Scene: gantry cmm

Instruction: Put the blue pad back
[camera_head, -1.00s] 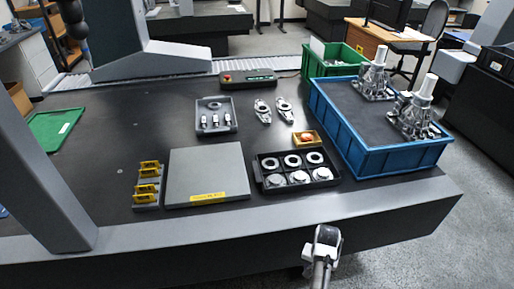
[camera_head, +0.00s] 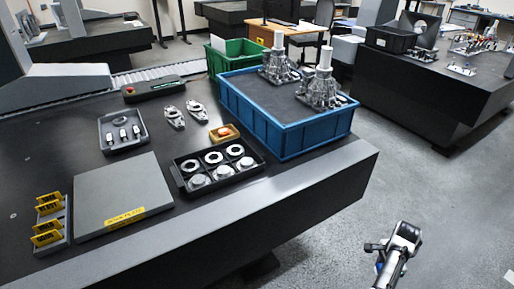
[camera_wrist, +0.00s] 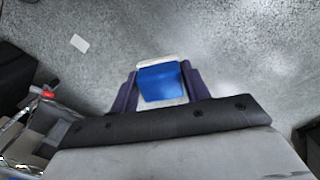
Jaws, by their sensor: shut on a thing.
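The blue pad (camera_wrist: 160,84) shows in the wrist view between the two dark fingers of my gripper (camera_wrist: 161,90), with a pale edge along its top and bottom. My gripper is shut on it and holds it above the grey floor. In the head view my gripper (camera_head: 374,248) is at the lower right, past the front edge of the black table (camera_head: 310,205) and over the floor. The pad itself is too small to make out surely there.
On the table stand a blue crate (camera_head: 285,138) with metal castings, a black tray (camera_head: 178,182) of rings, a grey plate (camera_head: 115,190), a small orange box (camera_head: 224,133) and a grey tray (camera_head: 104,142). Another dark table (camera_head: 430,95) stands at right. The floor between is clear.

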